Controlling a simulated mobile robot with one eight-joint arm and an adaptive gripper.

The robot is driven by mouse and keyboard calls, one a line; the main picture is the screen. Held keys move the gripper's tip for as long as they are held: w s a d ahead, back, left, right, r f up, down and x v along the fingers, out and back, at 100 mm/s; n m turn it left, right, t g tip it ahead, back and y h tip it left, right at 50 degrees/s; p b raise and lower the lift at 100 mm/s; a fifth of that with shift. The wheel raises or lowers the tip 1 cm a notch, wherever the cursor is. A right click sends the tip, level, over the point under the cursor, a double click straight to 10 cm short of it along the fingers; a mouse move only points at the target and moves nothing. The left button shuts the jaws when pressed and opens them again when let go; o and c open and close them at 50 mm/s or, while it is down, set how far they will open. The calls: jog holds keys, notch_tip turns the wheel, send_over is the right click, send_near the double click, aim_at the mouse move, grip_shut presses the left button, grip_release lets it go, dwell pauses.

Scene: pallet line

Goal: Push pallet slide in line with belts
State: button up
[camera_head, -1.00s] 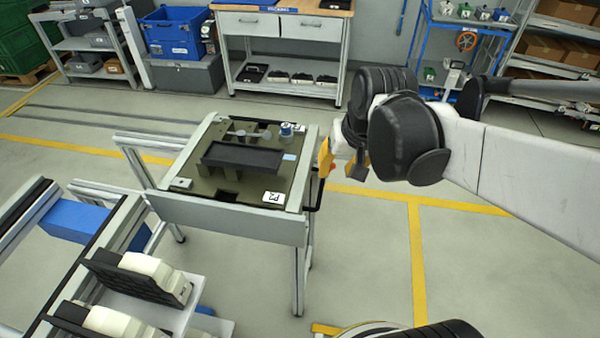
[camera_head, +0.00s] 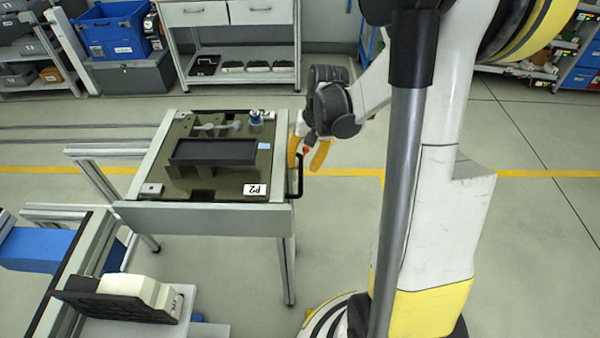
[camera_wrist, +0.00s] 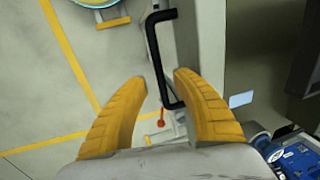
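The pallet slide (camera_head: 205,218) is a grey-framed stand left of centre in the head view. It carries a dark pallet (camera_head: 228,189) labelled P2, with a black tray, small grey parts and a blue-white piece on top. A black bar handle (camera_head: 299,176) sticks out from its right side. My gripper (camera_head: 304,160) has yellow fingers and is at the handle. In the wrist view, my gripper (camera_wrist: 161,78) is open, with the handle (camera_wrist: 157,60) running between the fingertips; contact cannot be told. A blue belt-like piece (camera_head: 35,250) lies in the line frame at lower left.
A conveyor frame with a rack (camera_head: 125,300) of black and white parts stands at the lower left, near the slide. A workbench (camera_head: 240,50) and a blue bin (camera_head: 112,30) are at the back. The floor right of the slide is open around my base.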

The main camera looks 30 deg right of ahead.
jog(key=shift+w+a+f+b, duration=0.1)
jog(key=shift+a+f+b, duration=0.1)
jog(key=shift+f, duration=0.55)
jog(key=shift+w+a+f+b, duration=0.1)
jog(key=shift+f+b, duration=0.1)
jog(key=shift+f, duration=0.5)
grip_shut()
